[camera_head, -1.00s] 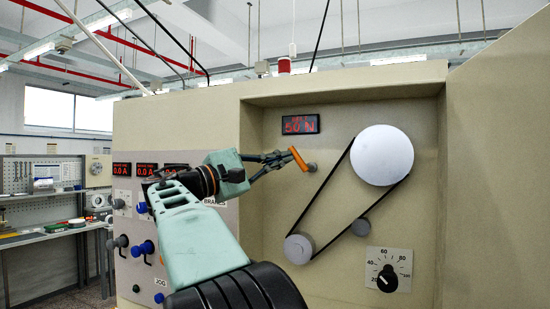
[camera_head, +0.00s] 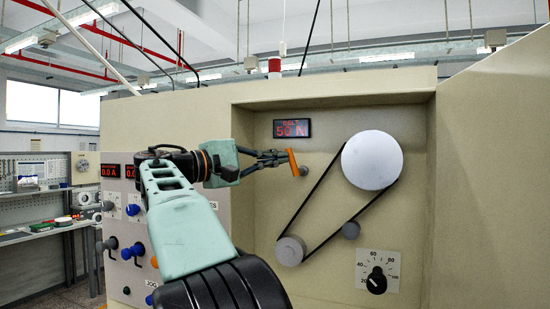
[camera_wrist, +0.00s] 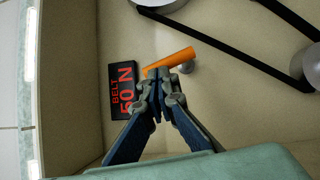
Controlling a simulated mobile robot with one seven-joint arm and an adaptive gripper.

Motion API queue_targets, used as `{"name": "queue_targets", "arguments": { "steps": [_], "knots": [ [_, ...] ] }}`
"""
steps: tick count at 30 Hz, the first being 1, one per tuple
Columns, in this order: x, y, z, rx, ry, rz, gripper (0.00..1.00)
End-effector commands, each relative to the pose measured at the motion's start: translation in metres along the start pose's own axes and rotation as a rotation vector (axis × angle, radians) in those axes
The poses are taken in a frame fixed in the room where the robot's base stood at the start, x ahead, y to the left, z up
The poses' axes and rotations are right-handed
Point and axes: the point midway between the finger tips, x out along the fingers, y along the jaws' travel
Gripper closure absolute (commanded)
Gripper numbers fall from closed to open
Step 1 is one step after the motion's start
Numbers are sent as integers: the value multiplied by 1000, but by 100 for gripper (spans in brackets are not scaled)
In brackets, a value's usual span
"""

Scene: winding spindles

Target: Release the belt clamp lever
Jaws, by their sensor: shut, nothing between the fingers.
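The orange clamp lever (camera_head: 293,162) sits on a grey pivot on the beige panel, left of the belt. In the head view it stands near upright, its top leaning slightly left. The wrist view shows the lever (camera_wrist: 171,61) just beyond my fingertips. My gripper (camera_head: 284,157) is shut and empty, its tips at the lever's left side; the wrist view shows the tips (camera_wrist: 158,77) close together. Whether they touch the lever I cannot tell. The black belt (camera_head: 318,200) runs around a large white pulley (camera_head: 372,160) and a small grey pulley (camera_head: 290,250).
A red display (camera_head: 292,129) above the lever reads about 50 N. A small idler (camera_head: 351,230) sits beside the belt, and a dial (camera_head: 376,280) is at lower right. The recess walls frame the panel. A control panel with knobs (camera_head: 133,250) is at left.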

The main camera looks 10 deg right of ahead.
Motion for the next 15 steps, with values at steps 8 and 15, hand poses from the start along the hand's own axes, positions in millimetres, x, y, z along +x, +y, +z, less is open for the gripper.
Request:
{"name": "queue_targets", "arguments": {
  "steps": [8, 15],
  "knots": [
    [2, 3, 2, 35, -1, -24, 100],
    [3, 4, 4, 35, 0, -23, 100]
  ]
}}
